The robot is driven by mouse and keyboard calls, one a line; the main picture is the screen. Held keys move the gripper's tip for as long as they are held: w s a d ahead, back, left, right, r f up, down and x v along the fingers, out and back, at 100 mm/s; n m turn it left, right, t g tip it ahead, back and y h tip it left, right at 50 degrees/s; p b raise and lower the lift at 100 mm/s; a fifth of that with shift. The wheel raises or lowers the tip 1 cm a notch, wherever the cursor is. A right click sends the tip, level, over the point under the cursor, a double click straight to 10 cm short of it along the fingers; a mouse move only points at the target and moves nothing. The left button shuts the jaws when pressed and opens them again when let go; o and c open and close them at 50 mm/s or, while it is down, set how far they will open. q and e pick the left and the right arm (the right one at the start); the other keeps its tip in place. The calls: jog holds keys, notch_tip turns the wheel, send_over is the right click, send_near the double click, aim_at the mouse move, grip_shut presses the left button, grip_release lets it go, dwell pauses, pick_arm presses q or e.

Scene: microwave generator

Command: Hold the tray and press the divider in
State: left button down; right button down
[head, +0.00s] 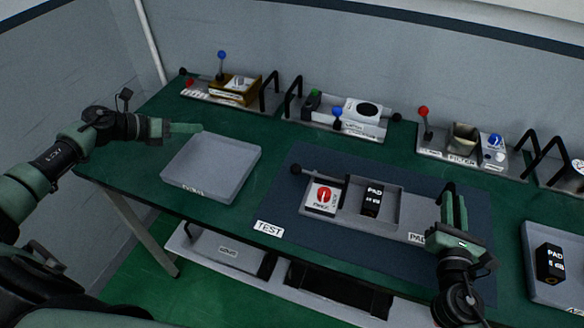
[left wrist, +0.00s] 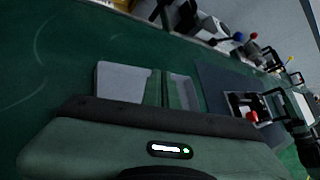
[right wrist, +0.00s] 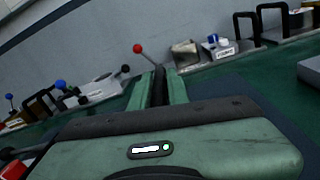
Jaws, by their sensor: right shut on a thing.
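An empty grey tray (head: 206,178) lies on the left of the green table; it also shows in the left wrist view (left wrist: 122,82). My left gripper (head: 188,127) is near its far-left edge, apparently above it; contact and finger spacing are unclear. My right gripper (head: 452,208) is at the right end of the grey holder (head: 410,206) on the dark blue mat. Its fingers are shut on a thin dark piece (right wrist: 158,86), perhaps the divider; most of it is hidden. A black PAD block (head: 372,200) stands in the holder, beside a red-marked white plate (head: 322,198).
Fixtures with ball-topped levers and black handles line the back, including the FILTER station (head: 462,150). Another tray (head: 533,240) with a PAD block (head: 549,263) is at the right edge. Green tabletop between the left tray and the mat (head: 290,190) is clear.

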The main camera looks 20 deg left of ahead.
pick_arm(q)
jog(key=s+d+r+m+g+h, duration=0.1)
jog(key=s+d+m+g+h, duration=0.1)
jog(key=d+m, duration=0.65)
jog(key=s+d+r+m+g+h, duration=0.1)
jog(key=d+m+g, duration=0.1)
jog(key=d+m, duration=0.65)
jog(key=w+d+f+n, duration=0.1)
jog(key=d+f, duration=0.1)
jog(key=w+d+f+n, duration=0.1)
jog(key=d+f, duration=0.1)
jog(key=d, duration=0.1)
jog(key=w+d+f+n, duration=0.1)
jog(key=d+f, duration=0.1)
jog(key=shift+w+d, duration=0.1)
jog(key=shift+d, duration=0.15)
jog(key=shift+w+d+f, duration=0.2)
jog(key=shift+d+f, duration=0.2)
jog(key=shift+f, duration=0.15)
jog(key=shift+d, duration=0.1)
dwell(0.4)
